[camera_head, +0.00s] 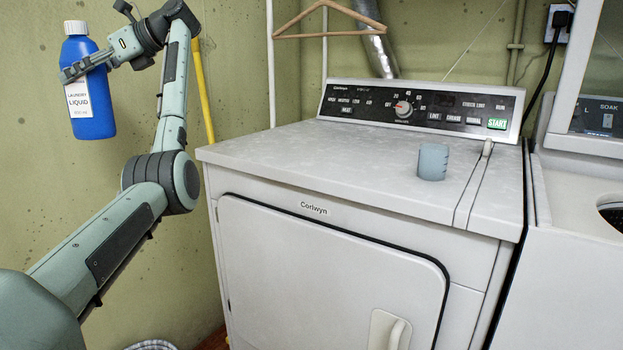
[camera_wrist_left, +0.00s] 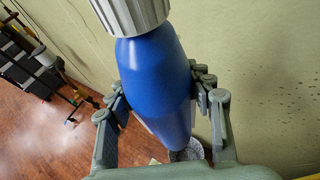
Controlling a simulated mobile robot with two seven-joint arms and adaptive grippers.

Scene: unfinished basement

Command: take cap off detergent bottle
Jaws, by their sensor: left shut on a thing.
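The detergent bottle (camera_head: 90,98) is blue with a white label and a ribbed white cap (camera_head: 75,28) on its top. It is held up in the air, nearly upright, at the upper left of the head view. My left gripper (camera_head: 80,68) is shut on the bottle's body, below the cap. In the left wrist view, the fingers (camera_wrist_left: 160,95) press on both sides of the blue bottle (camera_wrist_left: 153,75), and the cap (camera_wrist_left: 132,14) shows at the top edge. My right gripper is in neither view.
A white dryer (camera_head: 330,160) stands in the middle, with a small grey-blue cup (camera_head: 433,162) on its top. A washer (camera_head: 575,210) with an opening stands at the right. A wooden hanger (camera_head: 330,22) hangs behind. A yellow pole (camera_head: 203,90) leans by the wall.

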